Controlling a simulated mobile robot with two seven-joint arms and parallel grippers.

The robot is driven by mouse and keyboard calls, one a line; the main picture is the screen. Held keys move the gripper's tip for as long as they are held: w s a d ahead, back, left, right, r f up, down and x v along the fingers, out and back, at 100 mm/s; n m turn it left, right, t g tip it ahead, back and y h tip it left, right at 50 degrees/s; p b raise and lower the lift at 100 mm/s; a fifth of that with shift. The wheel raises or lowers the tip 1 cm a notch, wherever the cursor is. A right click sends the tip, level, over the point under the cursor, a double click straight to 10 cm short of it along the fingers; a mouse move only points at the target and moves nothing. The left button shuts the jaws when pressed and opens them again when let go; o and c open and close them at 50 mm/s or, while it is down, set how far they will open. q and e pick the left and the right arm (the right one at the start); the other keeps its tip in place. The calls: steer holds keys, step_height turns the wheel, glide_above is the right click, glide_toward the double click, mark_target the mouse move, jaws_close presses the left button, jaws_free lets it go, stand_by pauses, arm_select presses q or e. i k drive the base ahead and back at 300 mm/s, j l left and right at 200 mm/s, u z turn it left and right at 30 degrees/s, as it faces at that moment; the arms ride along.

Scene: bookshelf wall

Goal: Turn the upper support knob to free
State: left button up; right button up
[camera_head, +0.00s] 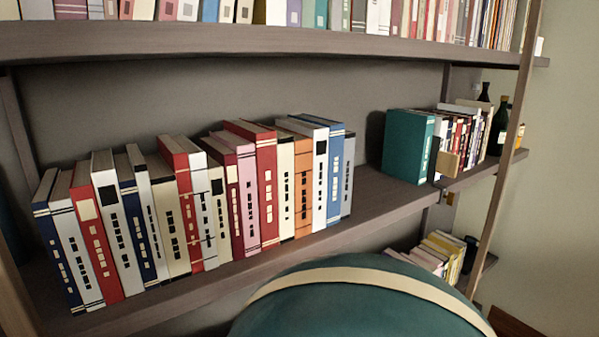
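No knob can be made out with certainty. A small tan block (447,164) shows at the front edge of the middle shelf, by the right-hand books. Neither of my grippers is in view.
A long row of books (185,215) leans on the middle shelf (385,205). A teal book (408,145), more books and dark bottles (499,125) stand further right. A rounded teal object with a cream band (360,310) fills the bottom foreground.

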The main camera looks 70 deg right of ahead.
mark_target(450, 197)
steer(key=z, duration=3.3)
steer(key=i+u, duration=0.1)
steer(key=u, duration=0.35)
steer(key=l+u, duration=0.15)
steer(key=u, duration=0.3)
steer(key=i+l+u, duration=0.1)
steer(key=u, duration=0.35)
steer(key=l+u, duration=0.15)
steer(key=u, duration=0.3)
steer(key=l+u, duration=0.35)
steer(key=l, duration=0.15)
steer(key=l+u, duration=0.35)
steer(key=k+l+u, duration=0.15)
steer(key=l, duration=0.25)
steer(key=l+u, duration=0.15)
steer(key=l, duration=0.2)
steer(key=k+l+u, duration=0.15)
steer(key=l, duration=0.2)
steer(key=k+l, duration=0.1)
steer(key=l, duration=0.25)
steer(key=k+l+u, duration=0.15)
steer(key=l, duration=0.2)
steer(key=k+l, duration=0.1)
steer(key=l, duration=0.25)
steer(key=u, duration=0.05)
